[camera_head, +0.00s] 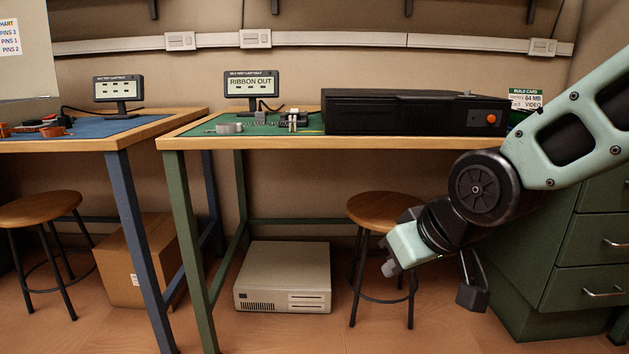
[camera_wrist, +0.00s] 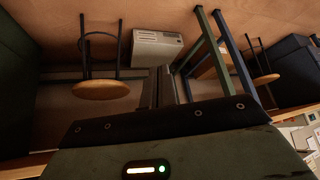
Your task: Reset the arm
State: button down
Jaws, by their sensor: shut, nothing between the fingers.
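My arm comes in from the right in the camera_head view, bent at a dark round joint. My gripper (camera_head: 391,268) is at its lower end, in front of the right-hand wooden stool (camera_head: 379,209) and below the green-legged bench's top (camera_head: 240,143). It is shut and empty. In the camera_wrist view the fingers of my gripper (camera_wrist: 164,75) are seen close together, pointing towards the floor and the beige computer case (camera_wrist: 157,49). Part of the gripper is hidden by my own wrist.
A black case (camera_head: 400,112) with an orange button, a "RIBBON OUT" display (camera_head: 251,84) and small parts are on the bench. A green drawer cabinet (camera_head: 582,250) stands behind my arm. Another bench (camera_head: 120,130), a stool (camera_head: 40,209) and a cardboard box (camera_head: 120,275) are left.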

jog(key=s+d+f+n+g+h+p, duration=0.1)
jog(key=s+f+g, duration=0.15)
jog(key=s, duration=0.75)
jog(key=s+d+f+n+g+h+p, duration=0.15)
jog(key=s+g, duration=0.25)
jog(key=s, duration=0.5)
notch_tip(320, 180, up, 38)
jog(key=p, duration=3.7)
jog(key=shift+s+a+r, duration=0.25)
jog(key=shift+s+a, duration=0.1)
jog(key=shift+d, duration=0.1)
